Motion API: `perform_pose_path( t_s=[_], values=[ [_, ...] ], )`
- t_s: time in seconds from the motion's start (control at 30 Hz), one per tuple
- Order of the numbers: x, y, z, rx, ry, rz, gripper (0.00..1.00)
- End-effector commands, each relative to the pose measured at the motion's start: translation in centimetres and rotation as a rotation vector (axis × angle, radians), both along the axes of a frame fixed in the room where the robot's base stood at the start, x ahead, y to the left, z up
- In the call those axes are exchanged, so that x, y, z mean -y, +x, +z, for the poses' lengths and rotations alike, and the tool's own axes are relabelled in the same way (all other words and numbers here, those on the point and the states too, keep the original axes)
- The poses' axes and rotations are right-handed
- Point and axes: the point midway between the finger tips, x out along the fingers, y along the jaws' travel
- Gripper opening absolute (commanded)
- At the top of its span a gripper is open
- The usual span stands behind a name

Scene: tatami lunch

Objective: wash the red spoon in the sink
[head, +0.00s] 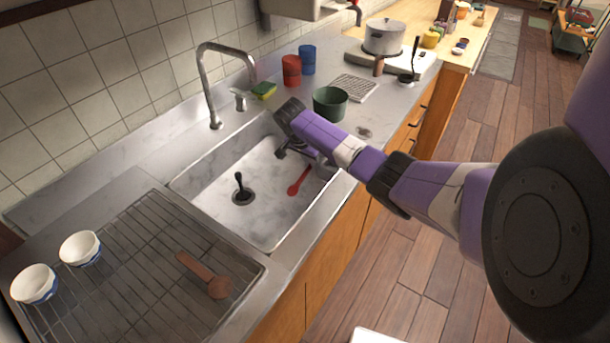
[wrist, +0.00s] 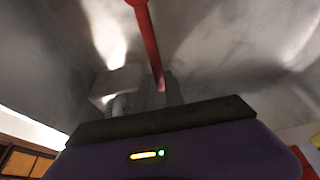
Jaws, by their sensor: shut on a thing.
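The red spoon (head: 300,181) is in the sink (head: 222,163), in its right part, with its bowl end pointing toward the near side. My gripper (head: 316,160) reaches down into the sink and is shut on the handle end of the spoon. In the wrist view the red handle (wrist: 151,42) runs from between the fingers (wrist: 165,92) up to the picture's top edge. I cannot tell whether the spoon touches the sink floor. The silver faucet (head: 212,85) stands behind the sink, left of my arm.
A drying rack (head: 130,250) with two white bowls and a brown spoon (head: 205,274) is at the near left. A dark green pot (head: 330,103), red cup (head: 291,71), blue cup (head: 307,59) and sponge (head: 264,90) stand beyond the sink.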

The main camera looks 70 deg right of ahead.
Motion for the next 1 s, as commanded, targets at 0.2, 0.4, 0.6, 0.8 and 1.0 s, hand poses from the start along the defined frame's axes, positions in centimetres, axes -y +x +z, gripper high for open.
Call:
perform_pose_path(
  t_s=[0.2, 0.4, 0.6, 0.8, 1.0],
  values=[
    [0.0, 0.0, 0.2, 0.001, 0.0, 0.0, 0.0],
    [0.0, 0.0, 1.8, 0.001, 0.002, 0.0, 0.0],
    [0.0, 0.0, 3.2, 0.0, 0.001, 0.0, 0.0],
    [0.0, 0.1, 4.7, 0.001, 0.001, 0.001, 0.0],
    [0.0, 0.0, 6.1, 0.0, 0.0, 0.0, 0.0]
  ],
)
